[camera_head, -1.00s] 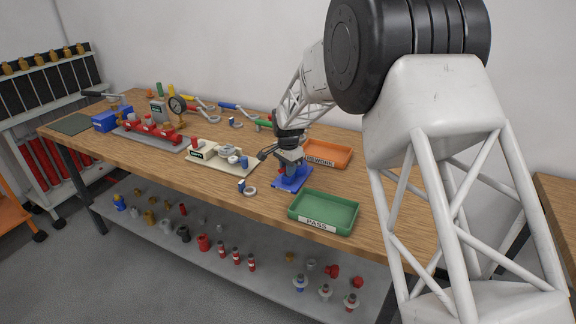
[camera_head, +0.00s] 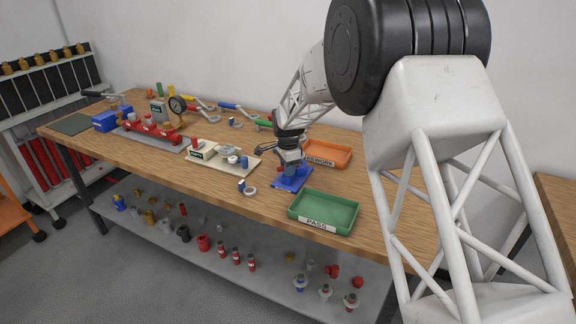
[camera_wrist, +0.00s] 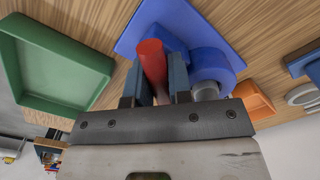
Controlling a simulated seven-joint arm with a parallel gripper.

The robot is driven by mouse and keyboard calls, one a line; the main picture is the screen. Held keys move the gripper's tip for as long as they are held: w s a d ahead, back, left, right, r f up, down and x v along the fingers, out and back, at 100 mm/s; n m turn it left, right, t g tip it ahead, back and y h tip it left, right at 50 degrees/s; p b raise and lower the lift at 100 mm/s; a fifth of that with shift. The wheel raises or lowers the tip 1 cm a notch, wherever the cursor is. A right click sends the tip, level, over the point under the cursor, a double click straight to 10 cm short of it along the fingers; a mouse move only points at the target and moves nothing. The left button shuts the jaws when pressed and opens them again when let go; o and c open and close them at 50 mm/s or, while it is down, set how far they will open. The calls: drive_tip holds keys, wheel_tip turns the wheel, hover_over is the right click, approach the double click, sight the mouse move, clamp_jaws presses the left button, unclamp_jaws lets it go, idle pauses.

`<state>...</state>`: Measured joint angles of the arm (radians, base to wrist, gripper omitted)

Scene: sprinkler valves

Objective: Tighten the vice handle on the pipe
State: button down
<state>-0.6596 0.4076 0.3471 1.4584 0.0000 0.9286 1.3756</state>
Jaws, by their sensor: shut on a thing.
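The blue vice (camera_head: 291,179) stands on the workbench between the two trays. Its flat blue base and round blue body (camera_wrist: 208,66) fill the top of the wrist view. My gripper (camera_head: 289,166) is over the vice and hides much of it in the head view. In the wrist view my gripper (camera_wrist: 160,80) is shut on a red handle grip (camera_wrist: 152,60), with one finger on each side. A grey round end (camera_wrist: 206,91) shows beside the right finger. I cannot tell whether it is the pipe or part of the vice.
The green PASS tray (camera_head: 324,211) is close in front of the vice, and the orange REWORK tray (camera_head: 329,153) is behind it. A cream board with fittings (camera_head: 222,157) lies to the left. A white ring (camera_head: 250,191) lies on the bench near the vice.

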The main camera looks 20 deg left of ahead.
drive_tip(key=shift+m, duration=5.2)
